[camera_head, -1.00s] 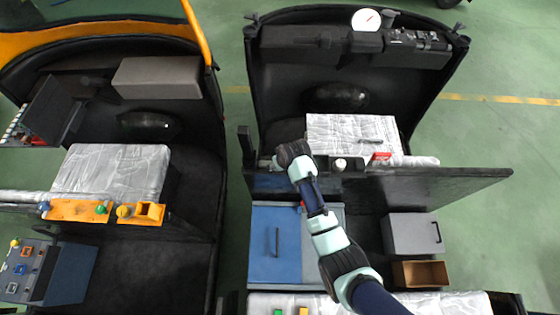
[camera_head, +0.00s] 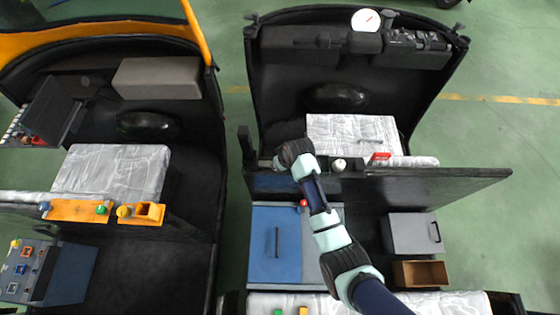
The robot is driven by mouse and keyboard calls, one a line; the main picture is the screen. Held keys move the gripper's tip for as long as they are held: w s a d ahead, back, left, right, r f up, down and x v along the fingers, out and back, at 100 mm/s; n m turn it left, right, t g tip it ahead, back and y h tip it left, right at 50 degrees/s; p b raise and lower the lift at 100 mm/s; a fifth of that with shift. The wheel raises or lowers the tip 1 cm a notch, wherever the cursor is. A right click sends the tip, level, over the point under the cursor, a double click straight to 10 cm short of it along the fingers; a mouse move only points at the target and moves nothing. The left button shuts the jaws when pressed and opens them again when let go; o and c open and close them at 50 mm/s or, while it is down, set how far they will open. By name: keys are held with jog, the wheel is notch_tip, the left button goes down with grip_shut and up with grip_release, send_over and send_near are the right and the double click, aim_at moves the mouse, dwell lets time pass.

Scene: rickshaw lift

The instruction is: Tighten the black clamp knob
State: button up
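My arm reaches up from the lower right, and its end with my gripper (camera_head: 291,153) is over the black ledge (camera_head: 435,184) across the right-hand vehicle. The fingers are hidden beneath the dark wrist, so I cannot tell whether they are open or shut. I cannot make out the black clamp knob for certain. Small dark parts on the ledge beside the wrist are too small to identify, and the wrist covers part of the ledge.
A white round knob (camera_head: 338,165) and a red box (camera_head: 381,157) are right of the wrist. A red ball (camera_head: 304,203) sits near the forearm, by the blue box (camera_head: 275,246). A grey box (camera_head: 412,234) and an open brown box (camera_head: 420,274) are lower right.

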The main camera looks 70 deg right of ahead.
jog(key=n, duration=0.2)
jog(key=n+y, duration=0.1)
jog(key=n, duration=0.1)
jog(key=shift+d+t+y, duration=0.2)
jog(key=shift+t+y, duration=0.1)
jog(key=n+b, duration=0.1)
jog(key=n, duration=0.1)
jog(key=n+y, duration=0.1)
jog(key=n, duration=0.1)
jog(key=shift+d+f+y+b, duration=0.1)
jog(key=shift+d+y+b, duration=0.05)
jog(key=shift+y+b, duration=0.2)
jog(key=n+b, duration=0.1)
jog(key=n, duration=0.1)
jog(key=n+y+b, duration=0.1)
jog(key=n+b, duration=0.1)
jog(key=shift+d+y, duration=0.1)
jog(key=shift+y, duration=0.15)
jog(key=shift+n+g+y+b, duration=0.5)
jog(key=shift+n+b, duration=0.55)
jog(key=shift+n, duration=0.65)
jog(key=o, duration=1.1)
jog(key=shift+o, duration=0.2)
